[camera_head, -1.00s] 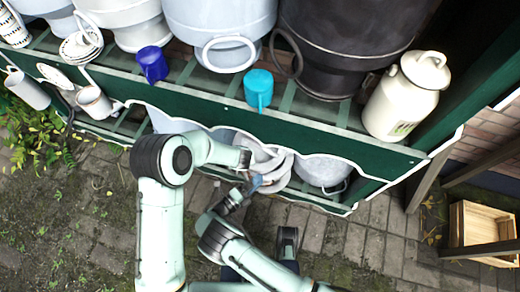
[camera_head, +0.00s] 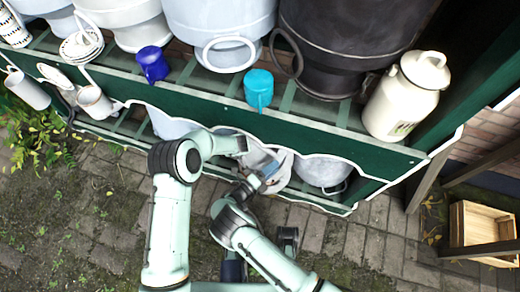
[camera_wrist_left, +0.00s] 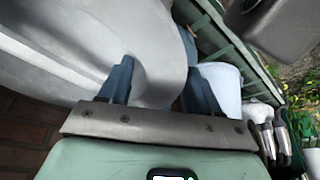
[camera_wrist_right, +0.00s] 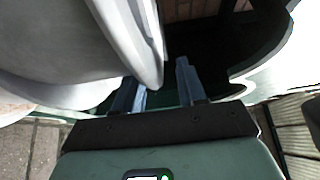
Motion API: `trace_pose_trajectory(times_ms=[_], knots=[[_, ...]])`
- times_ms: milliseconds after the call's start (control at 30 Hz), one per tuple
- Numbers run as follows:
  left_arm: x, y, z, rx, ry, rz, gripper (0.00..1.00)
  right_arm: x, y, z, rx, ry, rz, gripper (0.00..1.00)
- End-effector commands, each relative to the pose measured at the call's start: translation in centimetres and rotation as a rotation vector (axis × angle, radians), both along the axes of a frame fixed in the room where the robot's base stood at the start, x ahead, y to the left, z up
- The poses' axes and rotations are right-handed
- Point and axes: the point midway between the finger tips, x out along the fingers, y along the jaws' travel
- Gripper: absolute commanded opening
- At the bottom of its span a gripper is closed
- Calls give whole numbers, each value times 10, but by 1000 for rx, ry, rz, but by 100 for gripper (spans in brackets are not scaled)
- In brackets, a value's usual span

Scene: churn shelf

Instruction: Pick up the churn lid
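A pale grey-white round piece (camera_head: 281,180), which looks like the churn lid, is on the lower shelf, partly hidden by my grippers. My left gripper (camera_wrist_left: 160,87) is open; a pale rounded edge (camera_wrist_left: 158,45) passes between its spread fingers in the left wrist view. In the head view its fingers are hidden behind the arm. My right gripper (camera_head: 268,172) is at the front of the piece. In the right wrist view its fingers (camera_wrist_right: 160,90) are apart, with the pale rim (camera_wrist_right: 142,45) reaching between them. I cannot tell whether either finger pair touches it.
The green shelf (camera_head: 310,133) has a scalloped front edge above the lower level. A grey vessel (camera_head: 325,172) is right of the grippers.

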Motion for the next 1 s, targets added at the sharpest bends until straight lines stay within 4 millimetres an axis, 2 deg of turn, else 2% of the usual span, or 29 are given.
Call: trace_pose_trajectory(times_ms=[33,100,133,200,1000], knots=[[0,0,0,0,0,0,50,0,0,0,0,0,0,27],[0,0,0,0,0,0,27,0,0,0,0,0,0,5],[0,0,0,0,0,0,17,0,0,0,0,0,0,0],[0,0,0,0,0,0,0,0,0,0,0,0,0,0],[0,-1,0,-2,0,3,0,0,2,1,1,-2,2,0]])
